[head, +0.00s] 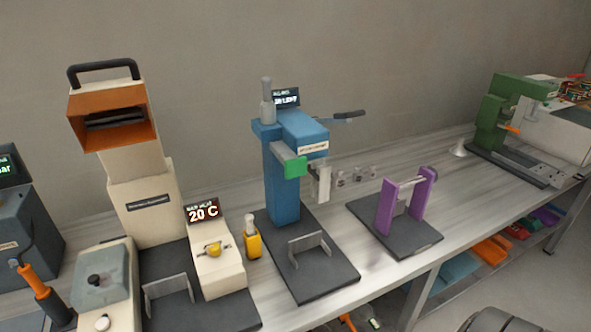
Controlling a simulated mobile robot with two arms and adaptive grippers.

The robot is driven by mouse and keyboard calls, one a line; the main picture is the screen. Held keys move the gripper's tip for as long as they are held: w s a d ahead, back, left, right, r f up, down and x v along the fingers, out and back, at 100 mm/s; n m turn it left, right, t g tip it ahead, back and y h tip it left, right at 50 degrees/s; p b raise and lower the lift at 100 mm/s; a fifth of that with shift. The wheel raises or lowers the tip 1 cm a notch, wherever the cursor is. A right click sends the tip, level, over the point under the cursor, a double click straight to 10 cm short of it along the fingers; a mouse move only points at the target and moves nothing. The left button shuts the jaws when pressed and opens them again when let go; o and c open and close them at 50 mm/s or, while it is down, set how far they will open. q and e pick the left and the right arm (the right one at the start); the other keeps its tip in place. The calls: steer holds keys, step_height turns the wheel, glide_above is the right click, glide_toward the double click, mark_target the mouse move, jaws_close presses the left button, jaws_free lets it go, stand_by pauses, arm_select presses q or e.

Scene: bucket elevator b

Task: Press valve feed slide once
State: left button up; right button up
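No part is clearly readable as the valve feed slide. A blue upright machine (283,185) stands on a dark base plate near the middle of the bench. It has a grey bar with a green block (295,167) at its front, a white label and a small display (286,98) on top. A grey-white cylinder (267,101) stands on its top, and a dark lever (349,115) sticks out to the right. A thin grey bracket (308,246) stands on its base plate. Neither of my grippers is in view.
A cream machine with an orange head (110,119) and a display reading 20 C stands left. A yellow bottle (252,241) stands between it and the blue machine. A purple fixture (387,207) is right, a green machine (489,126) far right. Coloured bins (493,250) sit below the bench.

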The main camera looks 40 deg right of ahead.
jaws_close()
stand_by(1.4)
